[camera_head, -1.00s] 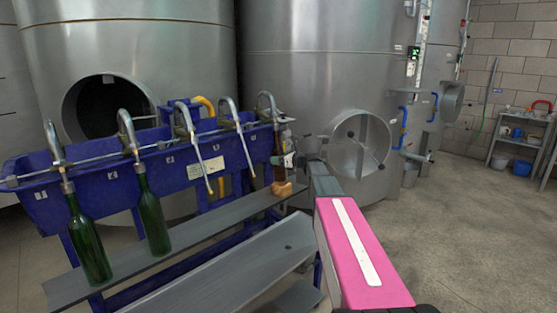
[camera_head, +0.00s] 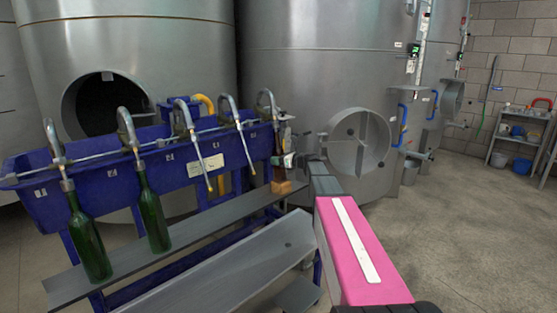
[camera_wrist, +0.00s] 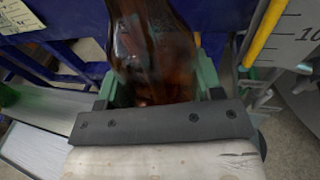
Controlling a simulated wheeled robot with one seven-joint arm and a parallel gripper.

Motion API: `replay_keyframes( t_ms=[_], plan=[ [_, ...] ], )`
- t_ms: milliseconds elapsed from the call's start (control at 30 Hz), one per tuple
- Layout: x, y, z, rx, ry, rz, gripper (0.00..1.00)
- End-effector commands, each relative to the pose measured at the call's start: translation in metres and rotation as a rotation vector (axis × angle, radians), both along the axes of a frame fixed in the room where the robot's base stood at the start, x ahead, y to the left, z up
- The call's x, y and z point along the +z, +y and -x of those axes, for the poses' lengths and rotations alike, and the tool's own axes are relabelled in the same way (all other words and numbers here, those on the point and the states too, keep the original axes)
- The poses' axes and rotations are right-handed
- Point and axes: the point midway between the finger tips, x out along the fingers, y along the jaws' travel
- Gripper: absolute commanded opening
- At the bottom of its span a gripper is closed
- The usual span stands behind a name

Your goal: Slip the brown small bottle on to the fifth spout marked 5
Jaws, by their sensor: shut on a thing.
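The brown small bottle (camera_head: 278,168) is at the right end of the blue filler trough, below the fifth spout (camera_head: 266,104). My gripper (camera_head: 286,160) is shut on it from the right. In the wrist view the brown bottle (camera_wrist: 152,45) stands between the green fingers of my gripper (camera_wrist: 160,84); its top is cut off by the frame edge. The bottle looks upright. Whether the spout's tube is inside its mouth I cannot tell. A wooden block (camera_head: 282,187) shows right below the bottle on the grey shelf (camera_head: 190,238).
Two green bottles (camera_head: 88,240) (camera_head: 152,215) hang on the first two spouts at the left. The third and fourth spouts (camera_head: 193,135) (camera_head: 235,120) are empty. The blue trough (camera_head: 90,190) runs behind. Steel tanks (camera_head: 320,60) stand at the back. Floor at right is free.

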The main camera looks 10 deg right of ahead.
Motion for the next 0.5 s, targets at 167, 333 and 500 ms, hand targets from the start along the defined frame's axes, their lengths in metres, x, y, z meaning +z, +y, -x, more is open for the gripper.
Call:
replay_keyframes(
  t_ms=[167, 333, 500],
  plan=[
    [-0.0018, -0.0002, 0.0003, 0.0, -0.001, -0.001, 0.28],
    [-0.0028, -0.0003, 0.0004, 0.0, -0.001, -0.001, 0.8],
    [-0.0031, -0.0003, 0.0003, 0.0, -0.001, -0.001, 0.9]
  ],
)
